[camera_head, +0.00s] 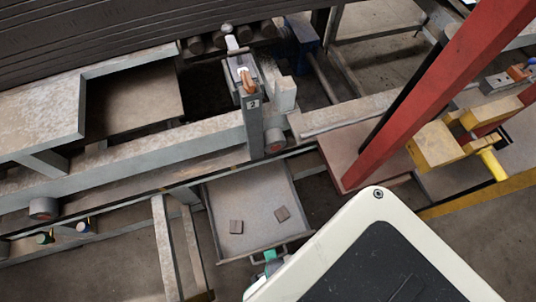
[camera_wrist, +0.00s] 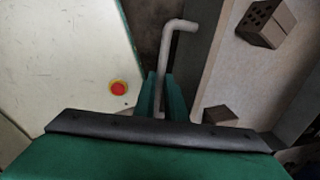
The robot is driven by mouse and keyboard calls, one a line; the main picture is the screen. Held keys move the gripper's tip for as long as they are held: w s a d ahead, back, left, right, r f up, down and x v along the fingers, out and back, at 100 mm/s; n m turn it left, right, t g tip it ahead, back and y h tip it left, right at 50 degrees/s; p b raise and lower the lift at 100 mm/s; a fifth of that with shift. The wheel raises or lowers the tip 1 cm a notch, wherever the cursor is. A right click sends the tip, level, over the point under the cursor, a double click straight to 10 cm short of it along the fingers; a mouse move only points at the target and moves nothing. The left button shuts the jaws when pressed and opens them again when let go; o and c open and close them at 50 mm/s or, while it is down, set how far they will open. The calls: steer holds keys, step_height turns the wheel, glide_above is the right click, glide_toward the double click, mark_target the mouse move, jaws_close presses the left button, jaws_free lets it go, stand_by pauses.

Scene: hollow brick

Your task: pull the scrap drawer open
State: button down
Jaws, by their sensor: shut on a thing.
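The scrap drawer (camera_head: 258,195) is a shallow grey metal tray that stands out from under the machine frame, open, in the head view. The drawer also shows at the right in the wrist view (camera_wrist: 245,85). Its bar handle (camera_wrist: 180,26) runs along the front edge. My gripper (camera_wrist: 162,92), with green fingers, is shut on the handle in the wrist view. In the head view only a small green part of my gripper (camera_head: 271,262) shows at the drawer's front; my own white body hides the rest.
A red post (camera_head: 435,100) slants at the right of the drawer. Grey frame legs (camera_head: 165,245) stand at its left. A white panel with a red button (camera_wrist: 118,88) fills the left of the wrist view. Bare floor (camera_head: 120,270) shows at lower left.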

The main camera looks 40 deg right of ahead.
steer(key=shift+s+a, duration=0.15)
steer(key=shift+s, duration=0.3)
steer(key=c, duration=1.8)
jaws_free()
steer(key=r, duration=0.3)
steer(key=s+r, duration=0.1)
steer(key=r, duration=0.6)
steer(key=shift+s+a+r, duration=0.3)
steer(key=shift+s+a, duration=0.1)
